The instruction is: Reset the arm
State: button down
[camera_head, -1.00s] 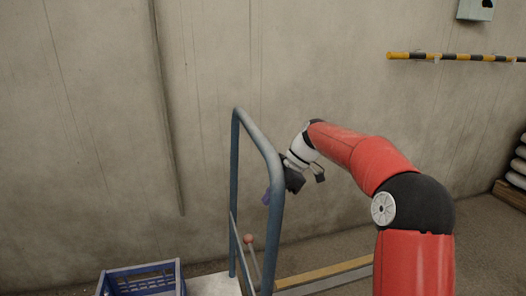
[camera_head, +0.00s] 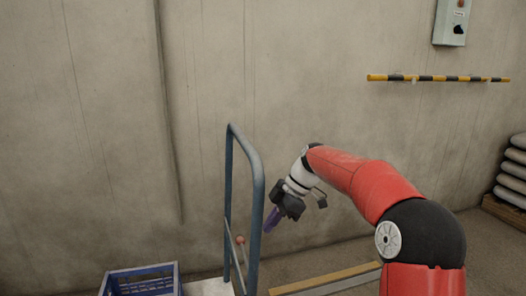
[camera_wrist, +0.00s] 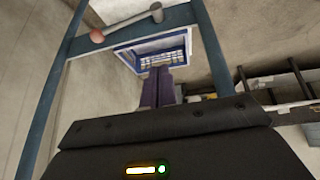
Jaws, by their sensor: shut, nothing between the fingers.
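My gripper (camera_head: 272,219) shows in the head view at the end of my red arm, just right of the blue cart handle, pointing down and to the left. Its purple fingers are closed together with nothing between them. The fingers also show in the wrist view (camera_wrist: 157,90), below the blue crate in that picture. The arm is bent, with its forearm reaching left toward the handle.
A blue cart handle (camera_head: 257,190) stands close left of my gripper. A blue crate (camera_head: 140,271) sits lower left. A striped bar (camera_head: 438,78) and grey box (camera_head: 450,22) are on the wall. Stacked sacks (camera_head: 513,178) stand far right.

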jog(key=s+d+r+m+t+h, duration=0.25)
jog(key=s+m, duration=0.35)
jog(key=s, duration=0.3)
jog(key=s+d+r+m+t+h, duration=0.1)
jog(key=s+d+r+m+h, duration=0.25)
jog(key=s, duration=0.55)
jog(key=s+d+f+m+t, duration=0.1)
jog(key=s+d+f+m, duration=0.2)
jog(key=s+m, duration=0.2)
jog(key=s+d+f+m+t, duration=0.2)
jog(key=s+d+f+m, duration=0.2)
jog(key=s, duration=0.5)
jog(key=shift+m, duration=1.05)
jog(key=shift+d+r, duration=0.1)
jog(key=shift+d, duration=0.05)
